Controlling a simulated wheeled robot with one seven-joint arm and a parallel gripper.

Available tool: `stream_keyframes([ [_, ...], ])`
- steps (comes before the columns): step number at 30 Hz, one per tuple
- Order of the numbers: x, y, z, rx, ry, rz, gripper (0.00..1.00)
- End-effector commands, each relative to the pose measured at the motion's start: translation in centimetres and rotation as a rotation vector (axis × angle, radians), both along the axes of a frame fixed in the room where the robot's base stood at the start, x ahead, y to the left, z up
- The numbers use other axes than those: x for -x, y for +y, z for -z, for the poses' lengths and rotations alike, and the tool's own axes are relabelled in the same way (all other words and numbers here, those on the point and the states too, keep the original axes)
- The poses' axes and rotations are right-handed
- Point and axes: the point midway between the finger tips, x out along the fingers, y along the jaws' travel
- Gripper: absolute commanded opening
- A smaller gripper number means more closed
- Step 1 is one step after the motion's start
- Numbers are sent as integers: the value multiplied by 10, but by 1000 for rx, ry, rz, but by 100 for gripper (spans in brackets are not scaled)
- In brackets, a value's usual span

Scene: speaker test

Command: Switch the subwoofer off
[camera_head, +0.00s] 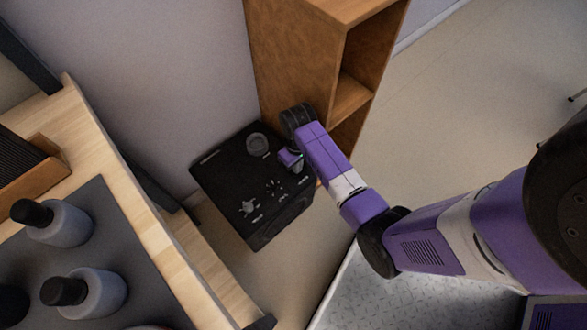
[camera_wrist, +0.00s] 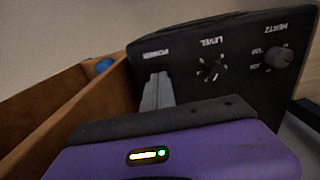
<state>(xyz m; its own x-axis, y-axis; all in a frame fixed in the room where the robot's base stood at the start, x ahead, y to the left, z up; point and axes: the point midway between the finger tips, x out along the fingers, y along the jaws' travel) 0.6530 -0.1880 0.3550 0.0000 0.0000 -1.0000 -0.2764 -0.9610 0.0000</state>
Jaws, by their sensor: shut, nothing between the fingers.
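The subwoofer (camera_head: 235,170) is a black box on the floor beside the wooden shelf unit. Its control panel (camera_wrist: 225,45) fills the upper right of the wrist view, with upside-down labels POWER, LEVEL and HERTZ. The LEVEL knob (camera_wrist: 211,70) and the HERTZ knob (camera_wrist: 277,58) are plain to see. My gripper (camera_head: 292,160) is over the panel's right side in the head view. In the wrist view its grey fingers (camera_wrist: 157,88) are together just below the POWER label, with nothing between them. The power switch is not visible; the fingers cover that spot. I cannot tell whether they touch it.
The wooden shelf unit (camera_head: 291,50) stands close beside my gripper. A blue object (camera_wrist: 104,65) shows by its boards. A light wooden bench (camera_head: 157,235) with a dark mat and bottles (camera_head: 97,291) is at the left. Open floor (camera_head: 460,110) lies to the right.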

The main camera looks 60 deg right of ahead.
Motion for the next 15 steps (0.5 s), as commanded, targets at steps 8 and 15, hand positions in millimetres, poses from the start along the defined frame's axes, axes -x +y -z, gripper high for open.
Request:
stream_keyframes([
  [8,0,0,4,0,0,0,0],
  [15,0,0,7,0,0,0,0],
])
